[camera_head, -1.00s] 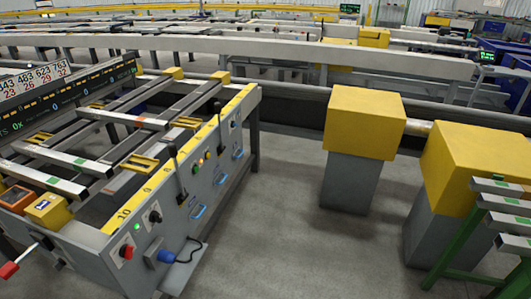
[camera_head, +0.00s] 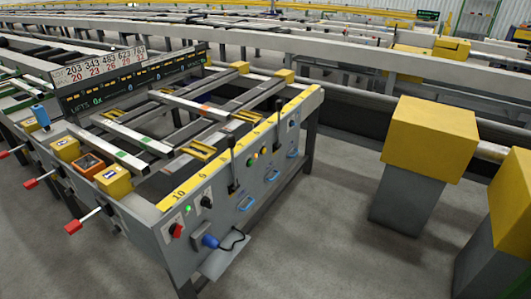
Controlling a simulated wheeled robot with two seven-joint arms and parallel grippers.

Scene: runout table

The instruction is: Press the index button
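The runout table (camera_head: 145,215) stands at left and centre, with a grey control panel along its near right side. Yellow boxes with small labels, such as the nearest labelled box (camera_head: 113,181), sit on the left front edge beside an orange-framed unit (camera_head: 90,163). I cannot tell which control is the index button. Neither of my grippers shows.
Red-tipped handles (camera_head: 73,226) stick out from the table's left front edge. A blue plug with a cable (camera_head: 211,241) hangs on the panel's near end. A yellow-topped grey pedestal (camera_head: 430,138) stands at right. The grey floor (camera_head: 335,230) between table and pedestal is clear.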

